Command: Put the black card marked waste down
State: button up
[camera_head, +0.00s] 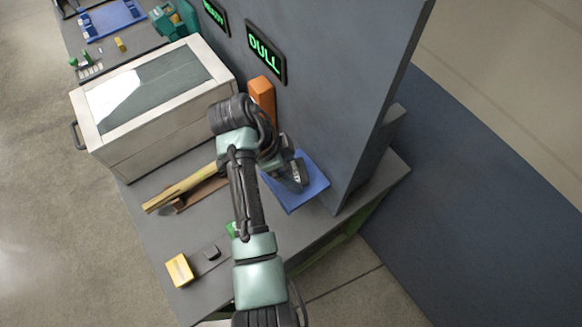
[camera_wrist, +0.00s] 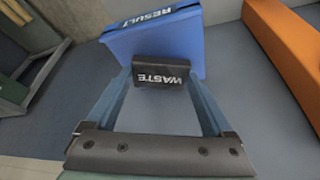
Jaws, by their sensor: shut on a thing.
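The black card marked WASTE (camera_wrist: 163,74) is between my fingertips in the wrist view, its white letters upside down. My gripper (camera_wrist: 160,88) is shut on it. In the head view my gripper (camera_head: 299,176) hangs over the blue piece (camera_head: 311,189) near the tall grey panel, and I cannot make out the card there. In the wrist view the blue piece (camera_wrist: 150,42), labelled RESULT, is just beyond the card. I cannot tell whether the card touches it.
An orange block (camera_head: 262,96) stands behind my arm against the grey panel (camera_head: 330,85) with a lit DULL sign (camera_head: 265,55). A pale lidded box (camera_head: 150,100) is to the left. Wooden pieces (camera_head: 182,190) and a yellow block (camera_head: 179,269) lie on the grey table (camera_head: 150,225).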

jog(key=shift+f, duration=0.75)
jog(key=shift+f, duration=0.2)
jog(key=o, duration=1.1)
jog(key=shift+c, duration=0.2)
jog(key=shift+r, duration=0.1)
